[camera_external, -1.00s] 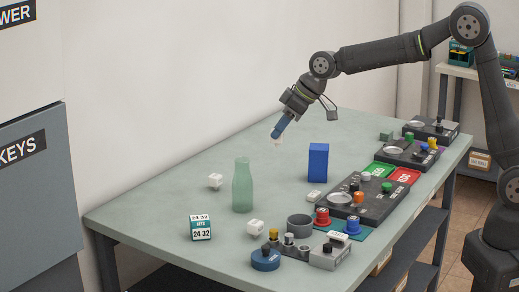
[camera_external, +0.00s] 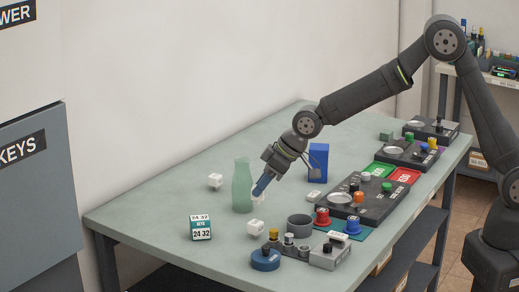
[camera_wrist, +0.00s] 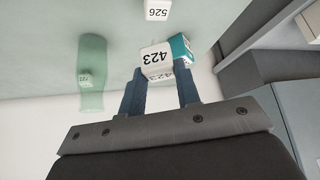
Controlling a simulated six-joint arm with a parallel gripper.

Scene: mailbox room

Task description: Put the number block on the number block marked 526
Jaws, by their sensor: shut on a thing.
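My gripper (camera_external: 259,191) is shut on a white number block (camera_wrist: 157,60) marked 423, which shows between the fingertips in the wrist view. In the external view the held block (camera_external: 258,197) is partly covered by the fingers, close to the green bottle. The white number block marked 526 (camera_wrist: 157,9) is at the top edge of the wrist view, apart from the held block. It appears to be the white block (camera_external: 257,227) on the table in front of the bottle in the external view, where its digits are too small to read.
The translucent green bottle (camera_external: 242,188) stands beside my gripper; another white block (camera_external: 215,181) lies behind it. A teal-and-white 24 32 box (camera_external: 200,228) is at the front left.

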